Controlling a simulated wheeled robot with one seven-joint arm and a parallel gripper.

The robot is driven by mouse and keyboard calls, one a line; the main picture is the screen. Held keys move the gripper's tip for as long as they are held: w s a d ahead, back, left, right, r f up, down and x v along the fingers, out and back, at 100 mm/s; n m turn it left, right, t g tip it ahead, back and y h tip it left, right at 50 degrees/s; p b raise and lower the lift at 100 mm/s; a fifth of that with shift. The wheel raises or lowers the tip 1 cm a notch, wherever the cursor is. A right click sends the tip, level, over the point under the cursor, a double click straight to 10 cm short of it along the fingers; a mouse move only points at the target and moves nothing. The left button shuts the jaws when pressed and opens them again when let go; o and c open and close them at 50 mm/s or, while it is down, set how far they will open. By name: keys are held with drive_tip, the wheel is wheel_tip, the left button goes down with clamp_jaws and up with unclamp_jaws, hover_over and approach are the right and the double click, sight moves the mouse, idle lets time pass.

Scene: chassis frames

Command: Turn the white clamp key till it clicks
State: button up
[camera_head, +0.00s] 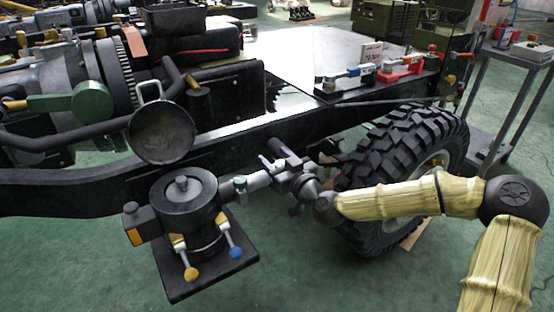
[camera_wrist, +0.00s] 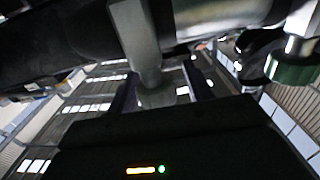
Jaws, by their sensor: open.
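My gripper (camera_head: 274,167) is at the pale pipe (camera_head: 258,181) that runs right from the black canister (camera_head: 183,210). In the wrist view its two dark fingers stand open (camera_wrist: 161,98), one on each side of a pale, rounded key end (camera_wrist: 158,97). That end hangs from a grey-white stem (camera_wrist: 138,40), which looks like the white clamp key. I cannot tell whether either finger touches it. In the head view I cannot make this key out; my gripper seems to cover it.
The canister carries a yellow-ended key (camera_head: 190,273) and a blue-ended key (camera_head: 235,252). A green fitting (camera_head: 240,186) sits on the pipe, left of my gripper. The dark chassis rail (camera_head: 75,190) runs behind, and a large tyre (camera_head: 400,150) stands close behind my arm.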

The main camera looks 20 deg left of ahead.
drive_tip(key=shift+c, duration=0.4)
drive_tip(key=c, duration=0.9)
drive_tip(key=shift+r+m+t+h, duration=0.1)
drive_tip(key=shift+m+t+h, duration=0.2)
drive_tip(key=shift+t+h, duration=0.15)
drive_tip(key=m+t+h, duration=0.3)
drive_tip(key=shift+w+d+h+p, duration=0.1)
drive_tip(key=shift+d+h+p, duration=0.05)
drive_tip(key=shift+h+p, duration=0.2)
drive_tip(key=m+h, duration=0.1)
drive_tip(key=m+t+h, duration=0.1)
drive_tip(key=h, duration=0.1)
drive_tip(key=m+t+h, duration=0.1)
drive_tip(key=shift+w+d+h, duration=0.15)
drive_tip(key=shift+d+h, duration=0.15)
drive_tip(key=shift+w+d+m+t+h+p, duration=0.1)
drive_tip(key=shift+d+m+t+h+p, duration=0.1)
drive_tip(key=shift+m+h, duration=0.45)
drive_tip(key=shift+d+m+t+h+p, duration=0.15)
drive_tip(key=shift+m+h, duration=0.3)
drive_tip(key=shift+h, duration=0.3)
